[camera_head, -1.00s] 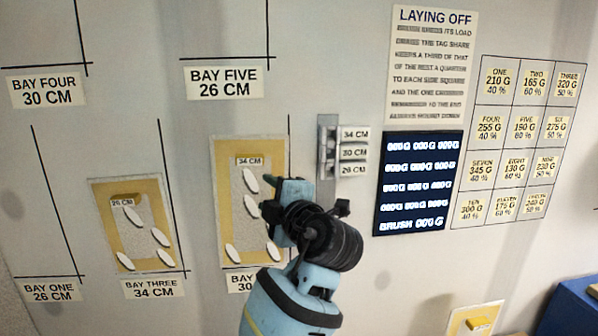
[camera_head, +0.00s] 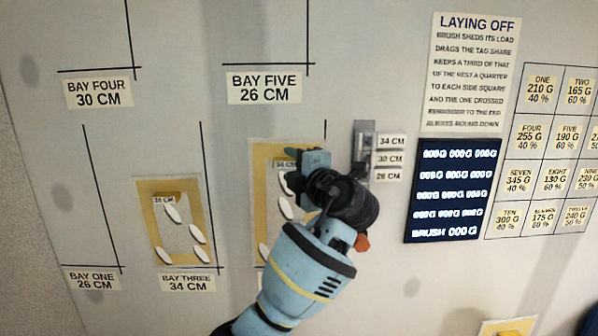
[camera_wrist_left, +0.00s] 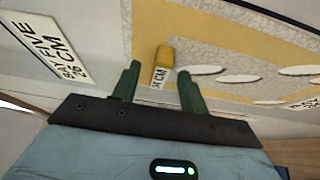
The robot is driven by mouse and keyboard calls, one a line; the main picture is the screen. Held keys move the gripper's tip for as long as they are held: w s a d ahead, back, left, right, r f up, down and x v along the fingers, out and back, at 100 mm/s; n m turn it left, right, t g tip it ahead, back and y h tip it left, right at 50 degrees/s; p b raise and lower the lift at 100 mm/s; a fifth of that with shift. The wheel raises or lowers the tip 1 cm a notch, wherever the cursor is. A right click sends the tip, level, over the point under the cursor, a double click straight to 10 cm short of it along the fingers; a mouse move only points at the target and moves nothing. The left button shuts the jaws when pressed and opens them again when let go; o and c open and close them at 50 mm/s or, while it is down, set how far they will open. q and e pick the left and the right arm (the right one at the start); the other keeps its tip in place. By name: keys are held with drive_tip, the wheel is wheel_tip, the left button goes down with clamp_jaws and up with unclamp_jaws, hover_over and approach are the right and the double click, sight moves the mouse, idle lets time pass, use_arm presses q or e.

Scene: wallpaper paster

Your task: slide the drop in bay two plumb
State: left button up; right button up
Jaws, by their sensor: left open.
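The drop (camera_head: 261,205) right of bay three is a pasted sheet with a tan border, a grey speckled middle and pale oval marks. Its bay label is hidden behind my arm. A yellow tab (camera_wrist_left: 164,56) with a 34 CM tag (camera_wrist_left: 158,77) sits near one end of it. My left gripper (camera_head: 294,165) is at the drop's upper part in the head view and covers much of its right side. In the left wrist view its open fingers (camera_wrist_left: 158,85) point at the tab, one on either side, with no visible grip. My right gripper is not in view.
A second drop (camera_head: 153,230) with a 26 CM tag hangs in bay three. A metal holder (camera_head: 361,150) with 34, 30 and 26 CM labels is just right of my gripper. A dark display (camera_head: 452,190) is farther right. Another tan piece (camera_head: 512,327) shows at the bottom right.

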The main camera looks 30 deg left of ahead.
use_arm(q)
drive_tip(key=shift+w+a, duration=0.3)
drive_tip(key=shift+a, duration=0.15)
clamp_jaws()
